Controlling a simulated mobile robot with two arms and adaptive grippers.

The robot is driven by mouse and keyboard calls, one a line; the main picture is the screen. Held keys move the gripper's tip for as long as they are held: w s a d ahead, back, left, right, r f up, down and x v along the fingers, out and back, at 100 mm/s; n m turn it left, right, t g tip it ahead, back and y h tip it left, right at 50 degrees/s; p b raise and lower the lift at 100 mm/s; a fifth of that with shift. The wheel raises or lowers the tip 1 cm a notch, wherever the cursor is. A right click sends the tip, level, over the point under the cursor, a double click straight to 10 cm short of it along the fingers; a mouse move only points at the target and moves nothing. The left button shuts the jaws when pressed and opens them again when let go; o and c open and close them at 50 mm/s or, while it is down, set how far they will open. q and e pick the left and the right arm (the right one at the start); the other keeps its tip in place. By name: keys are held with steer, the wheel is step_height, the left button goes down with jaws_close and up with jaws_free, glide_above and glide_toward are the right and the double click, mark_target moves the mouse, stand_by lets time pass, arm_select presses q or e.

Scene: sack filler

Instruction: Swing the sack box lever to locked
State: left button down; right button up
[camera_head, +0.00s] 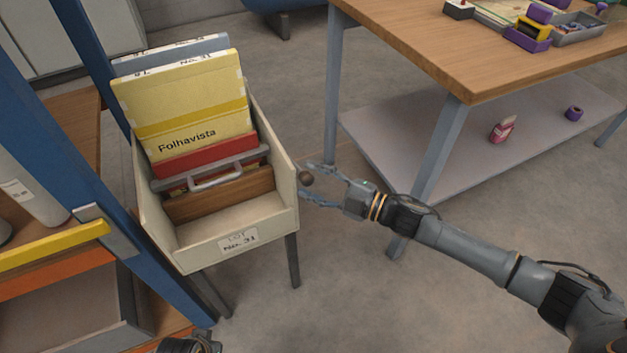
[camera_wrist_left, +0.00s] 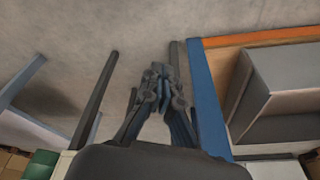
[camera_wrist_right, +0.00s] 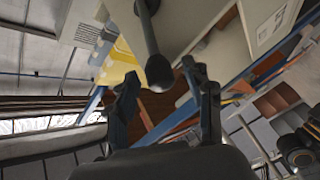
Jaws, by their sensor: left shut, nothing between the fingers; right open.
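The cream sack box (camera_head: 225,258) stands on legs at left centre and holds upright yellow sacks (camera_head: 190,100). The lever's dark round knob (camera_head: 306,177) shows at the box's right side. In the right wrist view the lever is a grey rod with a dark knob (camera_wrist_right: 159,72) at its end. My right gripper (camera_head: 312,184) is open, with the knob between its spread fingers; I cannot tell whether they touch it. My left gripper (camera_wrist_left: 158,75) is shut and empty, pointing at bare floor. Only part of my left arm shows at the head view's bottom edge.
A wooden table (camera_head: 440,50) with a lower shelf (camera_head: 450,150) stands to the right, its leg close behind my right arm. A blue-framed rack (camera_head: 60,130) with a yellow bar stands close on the left. Bare floor lies in front of the box.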

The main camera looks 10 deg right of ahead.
arm_select(q)
steer(key=shift+r, duration=0.1)
steer(key=shift+s+f, duration=0.2)
steer(key=shift+s, duration=0.05)
arm_select(e)
jaws_close()
steer(key=r+p, duration=0.1)
steer(key=p, duration=0.2)
steer(key=shift+w+a+m+h, duration=0.1)
steer(key=shift+m+h, duration=0.2)
steer(key=shift+w+r+g+p, duration=0.2)
steer(key=shift+g+p, duration=0.3)
steer(key=shift+p, duration=0.5)
arm_select(q)
steer(key=s+a+f+g, duration=0.1)
steer(key=s+f, duration=0.7)
steer(key=f, duration=0.6)
steer(key=shift+s+a, duration=0.1)
arm_select(e)
jaws_free()
